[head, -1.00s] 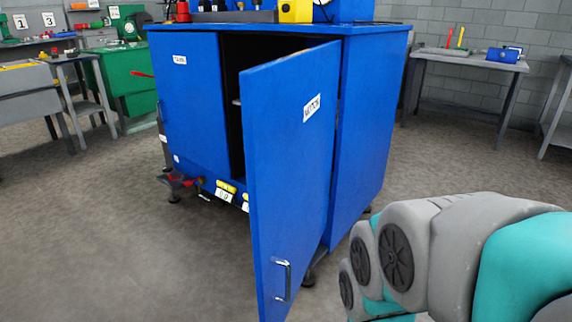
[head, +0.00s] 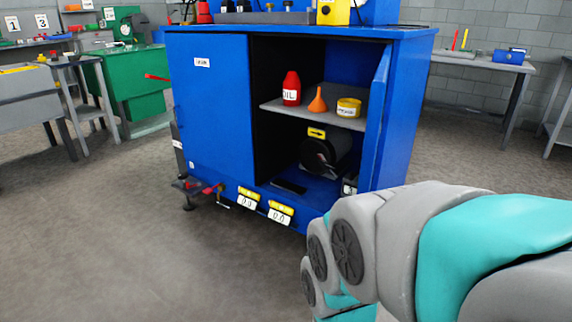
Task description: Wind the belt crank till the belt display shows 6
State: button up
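A blue cabinet (head: 208,110) stands ahead, its right half open. On its lower front edge are two white displays reading about 0.0 under yellow labels, a left display (head: 248,201) and a right display (head: 279,216). The label text is too small to read, so I cannot tell which is the belt display. A red-handled part (head: 212,190) juts out at the lower left corner; I cannot tell whether it is the belt crank. Inside, a dark round wheel-like part (head: 322,152) sits below the shelf under a yellow label. My arm shows at lower right; its gripper is out of view.
The cabinet shelf (head: 312,113) holds a red oil bottle (head: 291,88), an orange funnel (head: 318,100) and a yellow tin (head: 348,107). A green machine (head: 128,82) and grey benches stand left, another table (head: 480,60) right. The floor in front is clear.

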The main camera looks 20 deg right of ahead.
aim_at(352, 175)
jog(key=i+j+z, duration=0.15)
jog(key=j+z, duration=0.25)
jog(key=i+j+z, duration=0.1)
jog(key=z, duration=0.3)
jog(key=j+z, duration=0.4)
jog(key=i+j, duration=0.95)
jog(key=i+u, duration=0.05)
jog(key=i, duration=0.05)
